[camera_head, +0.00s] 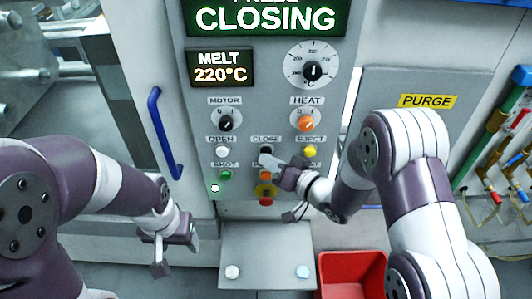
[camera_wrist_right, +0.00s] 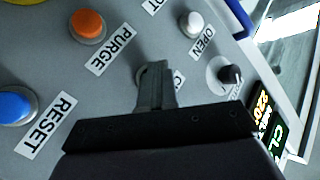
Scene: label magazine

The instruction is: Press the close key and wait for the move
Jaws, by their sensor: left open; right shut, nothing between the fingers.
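The close key (camera_head: 265,150) is a dark button under the CLOSE label on the grey control panel. My right gripper (camera_head: 266,160) is shut and empty, with its fingertips at this key. In the right wrist view my shut fingers (camera_wrist_right: 155,75) hide most of the key and part of its label, so I cannot see how far it is pressed. The green display (camera_head: 265,18) above reads CLOSING, with the line above it cut off. My left gripper (camera_head: 176,255) is open and empty, low and left of the panel.
The white open key (camera_head: 222,152), yellow eject key (camera_head: 310,151) and green shot key (camera_head: 226,175) are close by. A MELT display (camera_head: 220,67) reads 220°C. A blue handle (camera_head: 163,133) is at left; a red bin (camera_head: 352,275) stands below right.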

